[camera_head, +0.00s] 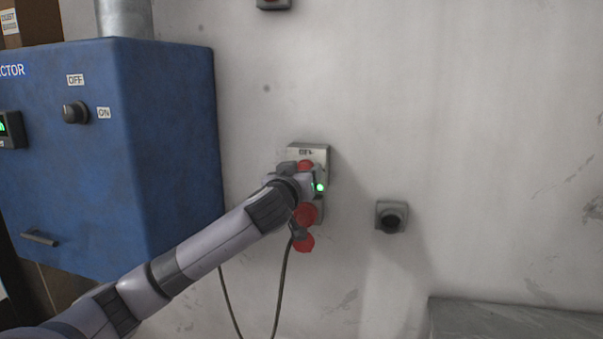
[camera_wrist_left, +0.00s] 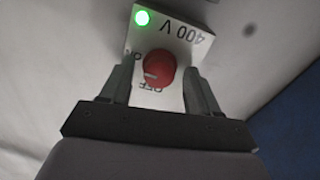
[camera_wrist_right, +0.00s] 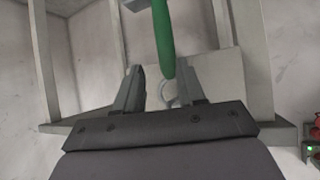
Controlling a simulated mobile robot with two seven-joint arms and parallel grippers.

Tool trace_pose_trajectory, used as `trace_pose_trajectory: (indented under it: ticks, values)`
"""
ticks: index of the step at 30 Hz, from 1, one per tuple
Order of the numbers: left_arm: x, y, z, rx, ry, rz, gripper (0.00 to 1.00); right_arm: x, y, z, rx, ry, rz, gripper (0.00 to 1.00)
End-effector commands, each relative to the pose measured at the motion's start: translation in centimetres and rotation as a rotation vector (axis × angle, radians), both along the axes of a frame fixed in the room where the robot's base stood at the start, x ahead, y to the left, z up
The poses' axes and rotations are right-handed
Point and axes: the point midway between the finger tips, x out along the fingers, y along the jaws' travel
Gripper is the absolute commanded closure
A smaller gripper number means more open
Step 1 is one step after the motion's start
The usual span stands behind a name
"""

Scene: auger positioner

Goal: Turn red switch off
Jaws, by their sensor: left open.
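The red switch knob (camera_wrist_left: 158,68) sits on a pale plate (camera_wrist_left: 178,98) marked 400 V, ON and OFF, upside down in the left wrist view. A green lamp (camera_wrist_left: 142,18) glows on the plate. My left gripper (camera_wrist_left: 160,75) is open, with one finger on each side of the knob; I cannot tell if they touch it. In the head view my left gripper (camera_head: 303,185) covers much of the switch box (camera_head: 318,153), and the lamp (camera_head: 319,187) shows beside it. My right gripper (camera_wrist_right: 160,75) is open in the right wrist view and outside the head view.
A red plug (camera_head: 303,243) with a dark cable hangs below the switch box. A blue cabinet (camera_head: 170,150) with a black knob (camera_head: 75,112) stands left. A grey wall fitting (camera_head: 391,217) is to the right. A green object (camera_wrist_right: 163,35) lies beyond my right gripper's fingers.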

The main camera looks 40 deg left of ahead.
Motion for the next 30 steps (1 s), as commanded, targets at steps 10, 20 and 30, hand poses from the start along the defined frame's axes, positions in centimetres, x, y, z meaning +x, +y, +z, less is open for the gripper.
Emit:
trace_pose_trajectory:
  ticks: [10, 20, 30]
  values:
    - [0.0, 0.0, 0.0, 0.000, 0.000, -0.001, 0.95, 0.0, 0.0, 0.0, 0.000, 0.001, 0.000, 0.61]
    - [0.0, -0.1, -0.3, -0.052, -0.028, -0.002, 0.95, 0.0, 0.0, -0.7, 0.000, 0.001, 0.000, 0.61]
    - [0.0, -0.2, -0.4, -0.272, -0.148, -0.004, 0.94, 0.0, 0.0, -2.8, 0.001, 0.001, -0.001, 0.61]
